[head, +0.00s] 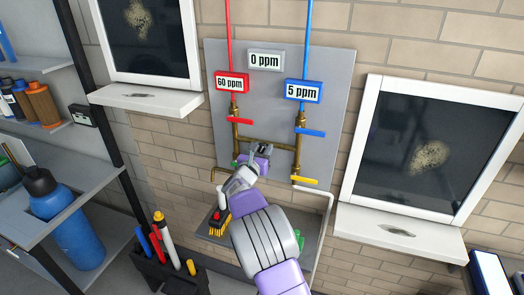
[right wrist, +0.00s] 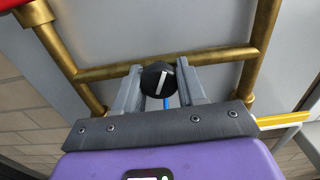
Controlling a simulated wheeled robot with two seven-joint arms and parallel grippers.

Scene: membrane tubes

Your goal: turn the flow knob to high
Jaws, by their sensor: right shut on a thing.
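The flow knob (right wrist: 157,79) is round and black with a white pointer line. In the right wrist view the line is near upright, leaning slightly right at its top. My right gripper (right wrist: 160,82) is shut on the knob, with one grey finger on each side of it. In the head view my right gripper (head: 262,149) is at the brass pipes on the grey panel (head: 335,85), and I cannot make out the knob there. My left gripper is not in view.
The panel has a red handle (head: 240,121), a blue handle (head: 310,132) and a yellow handle (head: 304,180). Labels read 60 ppm (head: 230,83), 5 ppm (head: 303,92) and 0 ppm (head: 266,60). A small shelf with a brush stands below; windows flank the panel.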

